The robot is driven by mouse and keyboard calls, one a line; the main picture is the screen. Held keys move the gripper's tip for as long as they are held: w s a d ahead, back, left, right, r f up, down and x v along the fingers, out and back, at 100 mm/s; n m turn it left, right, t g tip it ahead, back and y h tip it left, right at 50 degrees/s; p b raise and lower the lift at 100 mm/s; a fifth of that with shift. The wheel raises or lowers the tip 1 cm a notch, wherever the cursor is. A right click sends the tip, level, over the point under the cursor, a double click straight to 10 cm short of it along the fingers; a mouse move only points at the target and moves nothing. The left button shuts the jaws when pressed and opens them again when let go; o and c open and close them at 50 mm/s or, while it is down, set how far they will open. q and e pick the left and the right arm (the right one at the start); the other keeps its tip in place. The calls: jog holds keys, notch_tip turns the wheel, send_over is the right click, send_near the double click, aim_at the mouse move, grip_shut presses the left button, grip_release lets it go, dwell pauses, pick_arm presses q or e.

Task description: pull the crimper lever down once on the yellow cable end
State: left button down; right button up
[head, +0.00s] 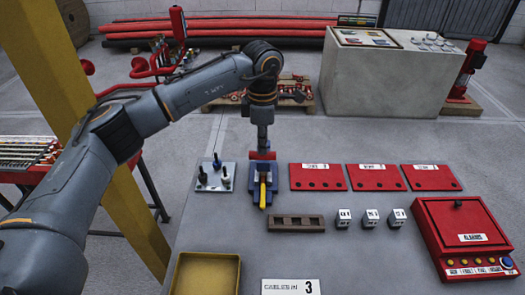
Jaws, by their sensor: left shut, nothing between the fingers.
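The crimper (253,190) is a blue block on the grey table, near the middle of the head view. Its red lever (262,155) shows as a red bar across the block's far end. The yellow cable end (263,196) lies in the crimper and points toward the near side. My left gripper (264,146) reaches down from above and is shut, with its tips at or just above the red lever. I cannot tell whether they touch it. My right gripper is not in view.
A grey plate with several small posts (229,184) stands left of the crimper. Red plates (317,171), a brown slotted block (296,223), and white cubes (343,224) lie to the right. A red alarm box (434,232) is far right, a yellow tray (207,277) near left.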

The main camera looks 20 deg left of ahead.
pick_arm(q)
jog(key=shift+s+f+b, duration=0.1)
jog(key=shift+f+b, duration=0.5)
jog(key=shift+f, duration=0.45)
jog(key=shift+s+d+f+b, duration=0.1)
jog(key=shift+s+f+b, duration=0.3)
jog(key=shift+f, duration=0.15)
jog(key=shift+s+d+f+b, duration=0.1)
jog(key=shift+s+f+b, duration=0.2)
jog(key=shift+f, duration=0.25)
jog(key=shift+f, duration=0.1)
jog(key=shift+s+d+f+b, duration=0.1)
jog(key=shift+s+f+b, duration=0.15)
jog(key=shift+f+b, duration=0.35)
jog(key=shift+s+d+f+b, duration=0.1)
jog(key=shift+s+f+b, duration=0.15)
jog(key=shift+f+b, duration=0.35)
jog(key=shift+f, duration=0.1)
jog(key=shift+s+f+b, duration=0.15)
jog(key=shift+f+b, duration=0.35)
jog(key=shift+f, duration=0.25)
jog(key=shift+s+f+b, duration=0.15)
jog(key=shift+f+b, duration=0.3)
jog(key=shift+f, duration=0.3)
